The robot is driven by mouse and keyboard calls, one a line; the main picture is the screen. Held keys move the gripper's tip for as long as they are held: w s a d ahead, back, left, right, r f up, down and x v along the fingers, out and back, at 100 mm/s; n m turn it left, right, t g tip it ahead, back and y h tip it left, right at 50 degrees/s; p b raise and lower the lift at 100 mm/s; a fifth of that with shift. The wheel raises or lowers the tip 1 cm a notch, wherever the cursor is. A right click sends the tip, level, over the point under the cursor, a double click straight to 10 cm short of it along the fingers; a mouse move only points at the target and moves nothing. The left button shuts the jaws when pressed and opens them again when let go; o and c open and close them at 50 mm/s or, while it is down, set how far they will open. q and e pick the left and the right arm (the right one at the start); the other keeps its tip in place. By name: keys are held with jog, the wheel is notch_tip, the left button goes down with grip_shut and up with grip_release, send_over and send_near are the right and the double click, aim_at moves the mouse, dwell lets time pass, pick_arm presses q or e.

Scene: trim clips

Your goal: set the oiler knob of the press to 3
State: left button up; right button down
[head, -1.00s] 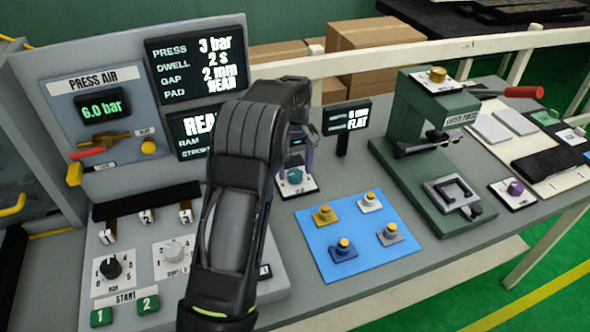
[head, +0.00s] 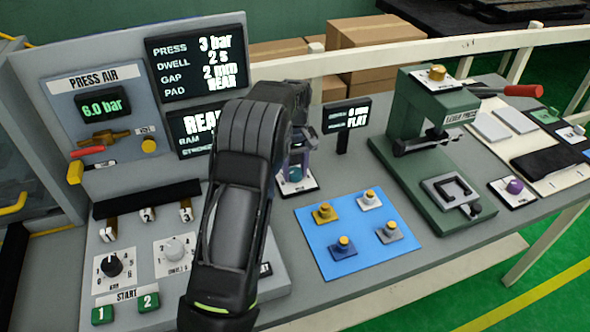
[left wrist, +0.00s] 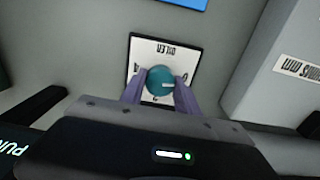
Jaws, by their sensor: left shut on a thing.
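The oiler knob (left wrist: 160,82) is a round teal knob on a white, dark-edged plate (left wrist: 149,53) marked "OILER" in the left wrist view. A small light mark shows on the knob; the number it points at cannot be read. In the head view the knob (head: 295,174) is partly hidden by my left gripper (head: 296,168). My left gripper's purple fingers stand on both sides of the knob and are shut on it, as the left wrist view also shows. My right gripper is not in view.
A blue mat (head: 326,253) with several small knobbed blocks lies right of the oiler. The green lever press (head: 412,120) stands farther right. A small display (head: 347,114) stands just behind the oiler. The control panel (head: 120,262) with dials and switches is at left.

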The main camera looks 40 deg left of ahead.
pick_arm(q)
grip_shut()
